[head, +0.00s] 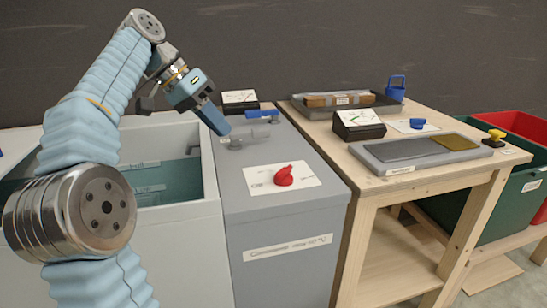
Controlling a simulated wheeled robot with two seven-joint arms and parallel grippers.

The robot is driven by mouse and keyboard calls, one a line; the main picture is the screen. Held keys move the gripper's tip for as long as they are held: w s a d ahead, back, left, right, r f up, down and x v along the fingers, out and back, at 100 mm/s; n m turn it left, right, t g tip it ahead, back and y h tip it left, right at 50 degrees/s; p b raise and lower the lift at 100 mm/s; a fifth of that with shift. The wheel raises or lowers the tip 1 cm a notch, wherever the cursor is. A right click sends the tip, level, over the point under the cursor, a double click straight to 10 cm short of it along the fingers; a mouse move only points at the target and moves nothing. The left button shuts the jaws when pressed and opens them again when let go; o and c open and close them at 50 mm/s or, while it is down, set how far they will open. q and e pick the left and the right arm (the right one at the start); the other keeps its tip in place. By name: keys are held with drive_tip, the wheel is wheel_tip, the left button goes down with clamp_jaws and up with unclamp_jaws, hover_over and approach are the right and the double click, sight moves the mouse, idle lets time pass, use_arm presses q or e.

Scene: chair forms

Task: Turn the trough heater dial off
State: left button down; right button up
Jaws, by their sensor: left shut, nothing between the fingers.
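The red dial (284,176) sits on a white label plate (262,184) on top of the grey heater cabinet (275,220). Its pointer tip leans up and to the right in the head view. The small print beside it is too blurred to read surely. My left gripper (222,130) is shut and empty. It hangs above the back left of the cabinet top, up and left of the dial and apart from it. The trough (180,215) stands left of the cabinet, with teal liquid inside. My right gripper is not in view.
A blue-handled valve (262,114) and a small sign (240,100) stand behind the dial. To the right, a wooden table (345,165) bears a grey tray with plates, a sign box and a blue-handled tool. Green (515,200) and red crates stand far right.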

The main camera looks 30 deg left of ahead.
sight(284, 175)
use_arm(q)
drive_tip(key=b+x, duration=0.2)
drive_tip(key=x, duration=0.7)
drive_tip(key=shift+d+f+b, duration=0.15)
drive_tip(key=shift+f+b, duration=0.15)
drive_tip(key=shift+f, duration=0.05)
drive_tip(key=shift+w+d, duration=0.1)
drive_tip(key=shift+d, duration=1.95)
